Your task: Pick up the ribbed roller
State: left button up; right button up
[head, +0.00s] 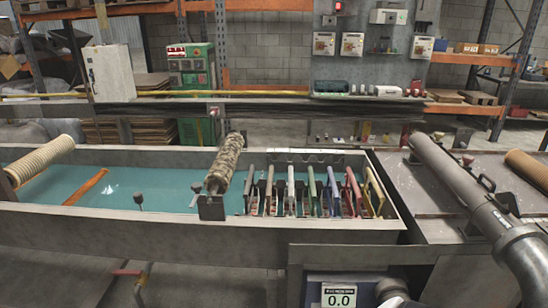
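A pale beige ribbed roller (42,158) lies slanted at the left end of the long trough, its near end close to the left picture edge. Its ribs run around it. A mottled brown, rough-surfaced roller (225,160) stands slanted at the middle of the trough, its lower end at a dark metal bracket (211,207). A tan cylinder (525,167) shows partly at the right edge; its surface is too small to tell well. Neither of my grippers is in view.
The grey trough (130,230) holds blue-green liquid and an orange bar (87,187). Several coloured upright frames (311,190) stand in its right part. A thick grey pipe (455,180) crosses the metal top at right. A display (339,298) reads 0.0.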

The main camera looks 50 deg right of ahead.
aim_at(227, 160)
jog(key=l+z, duration=0.1)
jog(key=z, duration=1.2)
jog(key=j+z, duration=0.1)
jog(key=z, duration=0.3)
jog(key=i+j+z, duration=0.1)
jog(key=z, duration=0.35)
